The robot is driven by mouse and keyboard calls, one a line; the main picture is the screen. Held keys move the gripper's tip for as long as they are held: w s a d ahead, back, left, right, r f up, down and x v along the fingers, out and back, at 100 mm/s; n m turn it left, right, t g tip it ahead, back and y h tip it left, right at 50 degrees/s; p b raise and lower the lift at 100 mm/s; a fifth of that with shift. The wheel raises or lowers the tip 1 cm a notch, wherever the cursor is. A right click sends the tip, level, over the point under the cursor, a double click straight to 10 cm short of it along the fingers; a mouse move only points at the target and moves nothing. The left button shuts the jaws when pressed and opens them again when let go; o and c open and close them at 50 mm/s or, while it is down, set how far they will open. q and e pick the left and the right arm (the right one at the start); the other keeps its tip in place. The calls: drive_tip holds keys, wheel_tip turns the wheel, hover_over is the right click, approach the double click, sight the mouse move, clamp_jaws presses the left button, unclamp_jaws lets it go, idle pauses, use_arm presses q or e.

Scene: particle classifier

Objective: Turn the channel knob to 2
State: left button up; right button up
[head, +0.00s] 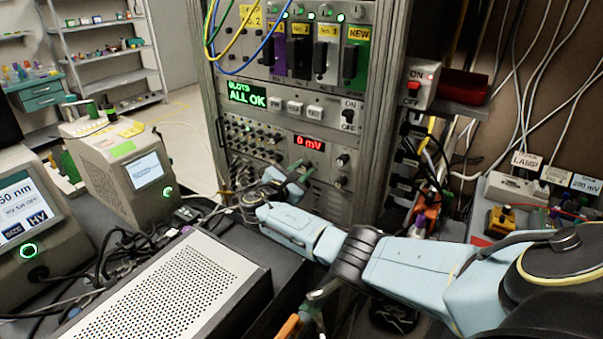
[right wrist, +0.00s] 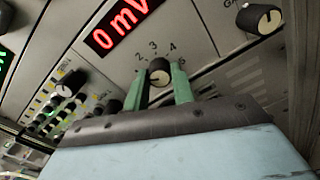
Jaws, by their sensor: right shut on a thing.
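The channel knob (right wrist: 159,72) is a small dark knob with a pale face, seen in the right wrist view below the red display. Printed numbers 2, 3, 4 and 5 run around its upper side. I cannot tell for sure which number its mark points at. My right gripper (right wrist: 160,84) has its two green fingers on either side of the knob and is shut on it. In the head view, my right gripper (head: 294,177) reaches the panel below the display, and its fingers hide the knob.
The red display (head: 309,143) reads 0 mV. Another knob (right wrist: 260,19) sits at the upper right in the right wrist view. Small knobs crowd the panel's left. A perforated metal box (head: 165,290) and cables lie in front of the rack at left.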

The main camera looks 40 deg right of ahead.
drive_tip(key=m+b, duration=0.2)
drive_tip(key=m, duration=0.2)
drive_tip(key=shift+f, duration=0.15)
drive_tip(key=shift+m+b, duration=0.75)
drive_tip(key=shift+m, duration=0.55)
drive_tip(key=o, duration=1)
drive_tip(key=v, duration=1.3)
drive_tip(key=shift+a+r, duration=0.2)
drive_tip(key=shift+r, duration=0.05)
